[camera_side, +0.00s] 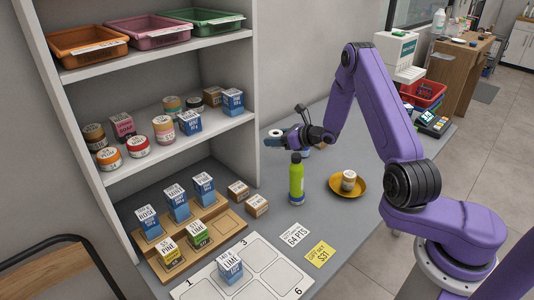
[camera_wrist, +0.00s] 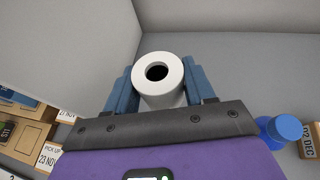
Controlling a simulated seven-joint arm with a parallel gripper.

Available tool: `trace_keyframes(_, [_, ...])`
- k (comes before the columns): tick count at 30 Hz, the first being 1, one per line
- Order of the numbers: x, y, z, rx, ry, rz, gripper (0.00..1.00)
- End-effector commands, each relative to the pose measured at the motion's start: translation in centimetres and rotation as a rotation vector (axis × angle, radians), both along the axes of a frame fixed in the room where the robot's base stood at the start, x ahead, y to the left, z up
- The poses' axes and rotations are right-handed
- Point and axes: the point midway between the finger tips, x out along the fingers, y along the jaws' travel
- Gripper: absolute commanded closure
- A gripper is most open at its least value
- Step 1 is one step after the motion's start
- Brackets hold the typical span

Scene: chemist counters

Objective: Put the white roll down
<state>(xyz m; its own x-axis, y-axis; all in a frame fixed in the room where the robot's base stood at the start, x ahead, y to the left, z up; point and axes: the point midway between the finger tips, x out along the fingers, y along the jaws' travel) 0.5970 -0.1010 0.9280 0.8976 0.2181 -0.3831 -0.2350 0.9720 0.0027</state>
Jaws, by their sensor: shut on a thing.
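The white roll (camera_wrist: 171,88) is upright between the two blue fingers of my gripper (camera_wrist: 160,86), with its dark hole facing the wrist camera. The fingers are shut on its sides. In the side view my gripper (camera_side: 277,138) is beside the shelf unit's right wall, behind the green bottle, and the roll shows small and white at its tip. The roll's lower end is hidden, and I cannot tell whether it touches the counter.
A green bottle (camera_side: 297,180) with a blue base stands just in front of my gripper. A yellow bowl (camera_side: 361,191) holding a small jar is to the right. The numbered white mat (camera_side: 259,266) and a wooden rack (camera_side: 232,222) with boxes are in front. Two small brown boxes (camera_side: 257,205) lie beside the rack.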

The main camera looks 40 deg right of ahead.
Motion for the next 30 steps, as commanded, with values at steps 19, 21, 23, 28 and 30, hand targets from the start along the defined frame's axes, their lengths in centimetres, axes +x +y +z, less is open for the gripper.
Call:
trace_keyframes(19, [5.5,-1.0,-6.4,0.001,0.000,-0.001,0.81])
trace_keyframes(21, [5.5,-1.0,-7.4,0.002,0.003,-0.002,0.81])
trace_keyframes(23, [5.5,-1.0,-8.1,0.001,0.001,-0.002,0.81])
trace_keyframes(28, [5.5,-1.0,-9.3,0.001,0.000,-0.003,0.81])
trace_keyframes(30, [5.5,-1.0,-9.3,0.000,-0.001,-0.002,0.81])
